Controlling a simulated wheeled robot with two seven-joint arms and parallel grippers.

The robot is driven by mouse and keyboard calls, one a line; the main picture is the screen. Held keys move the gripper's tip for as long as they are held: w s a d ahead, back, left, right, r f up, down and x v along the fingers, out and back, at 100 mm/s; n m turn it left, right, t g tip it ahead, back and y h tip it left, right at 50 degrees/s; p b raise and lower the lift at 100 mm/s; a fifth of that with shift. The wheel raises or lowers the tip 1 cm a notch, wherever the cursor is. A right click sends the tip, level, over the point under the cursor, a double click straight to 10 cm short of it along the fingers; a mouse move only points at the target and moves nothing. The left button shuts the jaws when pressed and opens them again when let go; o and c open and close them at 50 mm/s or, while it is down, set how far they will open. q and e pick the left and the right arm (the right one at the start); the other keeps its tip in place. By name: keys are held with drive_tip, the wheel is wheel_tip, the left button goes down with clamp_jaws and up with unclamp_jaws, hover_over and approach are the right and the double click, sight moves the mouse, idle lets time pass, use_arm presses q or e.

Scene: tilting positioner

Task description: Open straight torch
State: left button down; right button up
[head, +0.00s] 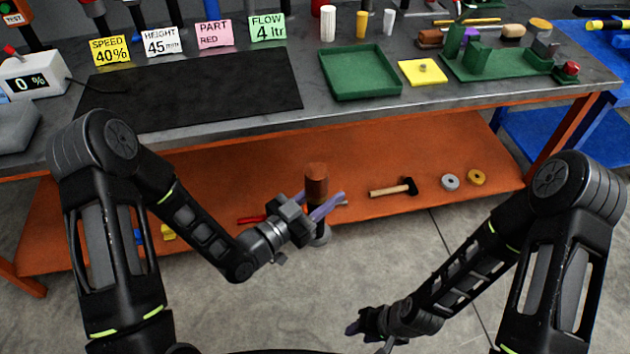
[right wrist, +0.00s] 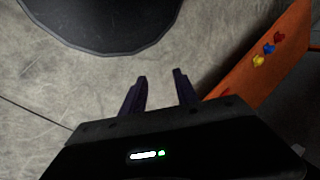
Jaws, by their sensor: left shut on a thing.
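A brown upright cylinder with a dark grey lower end, which looks like the straight torch (head: 316,181), is held in my left gripper (head: 322,207). The gripper's purple fingers are shut around its middle, in the air in front of the bench. My right gripper (head: 362,325) is low at the bottom of the head view, apart from the torch. In the right wrist view my right gripper (right wrist: 160,88) has its two dark fingers spread with nothing between them, above the floor. The torch does not show in the right wrist view.
The grey bench (head: 345,112) holds a black mat (head: 195,92), a green tray (head: 396,72), a yellow pad (head: 411,74) and a green fixture (head: 495,68). Below, the orange shelf (head: 420,160) holds a hammer (head: 393,188) and two tape rolls. Floor between my arms is clear.

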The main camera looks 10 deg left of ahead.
drive_tip(key=o, duration=0.3)
drive_tip(key=shift+w, duration=0.25)
drive_tip(key=shift+o, duration=1.1)
drive_tip(key=w+r+m, duration=0.2)
drive_tip(key=w+m, duration=0.1)
drive_tip(key=w, duration=0.4)
drive_tip(key=shift+w, duration=0.35)
drive_tip(key=w+a+r+m+h, duration=0.25)
drive_tip(key=w+r+m, duration=0.55)
drive_tip(key=w+r, duration=0.65)
drive_tip(key=w+a+r+m+h, duration=0.1)
drive_tip(key=w+a+r+m, duration=0.15)
drive_tip(key=r+m, duration=0.7)
drive_tip(key=shift+m+g+h, duration=0.3)
drive_tip(key=shift+m+h, duration=0.05)
drive_tip(key=shift+m, duration=0.1)
drive_tip(key=s+a+r, duration=0.1)
drive_tip(key=a+r, duration=0.2)
drive_tip(key=r, duration=0.1)
drive_tip(key=s+a+r, duration=0.2)
drive_tip(key=r, duration=0.3)
drive_tip(key=s+a+r, duration=0.2)
drive_tip(key=a+r, duration=0.1)
drive_tip(key=r, duration=0.1)
drive_tip(key=shift+a+r, duration=0.25)
drive_tip(key=shift+a, duration=0.05)
